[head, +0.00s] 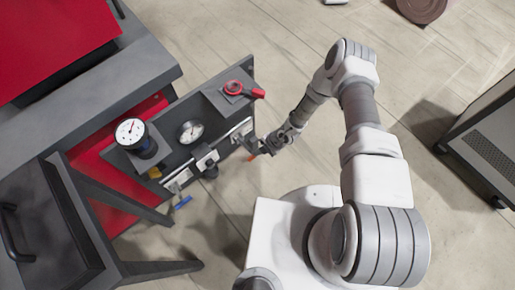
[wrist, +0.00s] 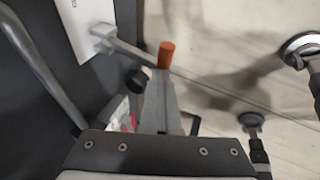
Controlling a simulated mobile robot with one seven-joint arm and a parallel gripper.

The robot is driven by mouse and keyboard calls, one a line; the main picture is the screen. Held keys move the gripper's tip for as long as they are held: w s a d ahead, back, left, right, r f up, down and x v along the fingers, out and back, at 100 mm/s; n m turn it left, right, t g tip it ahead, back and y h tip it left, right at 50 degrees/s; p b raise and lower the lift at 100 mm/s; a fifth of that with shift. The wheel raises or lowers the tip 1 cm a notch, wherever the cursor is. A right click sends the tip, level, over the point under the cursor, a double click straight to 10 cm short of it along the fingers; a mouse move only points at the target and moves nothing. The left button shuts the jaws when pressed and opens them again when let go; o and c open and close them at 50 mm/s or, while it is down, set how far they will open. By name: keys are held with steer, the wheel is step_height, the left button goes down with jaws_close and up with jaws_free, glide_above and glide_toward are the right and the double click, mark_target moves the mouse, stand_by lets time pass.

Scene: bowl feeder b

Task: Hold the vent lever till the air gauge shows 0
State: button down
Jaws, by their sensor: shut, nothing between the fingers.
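The vent lever appears to be the grey rod with an orange end (wrist: 166,55) that sticks out from a white plate in the wrist view. In the head view its orange end (head: 252,157) shows low beside the panel. My gripper (head: 268,148) is shut and empty at the panel's right end, close to the lever. In the wrist view its fingers (wrist: 157,92) reach up beside the orange end; I cannot tell whether they touch it. Two round dials, one on a dark body (head: 130,132) and one on the panel (head: 190,131), face up; their readings are too small to tell.
The dark panel (head: 216,124) also carries a red handle (head: 258,93) and a blue handle (head: 183,203). A dark frame (head: 80,225) stands at lower left. A grey cabinet (head: 488,140) stands at right. Open floor lies beyond my arm.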

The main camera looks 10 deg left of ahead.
step_height(320, 180, down, 8)
steer(key=b, duration=0.4)
steer(key=shift+s+d, duration=0.4)
steer(key=shift+d, duration=0.05)
steer(key=shift+f, duration=0.1)
stand_by(6.7)
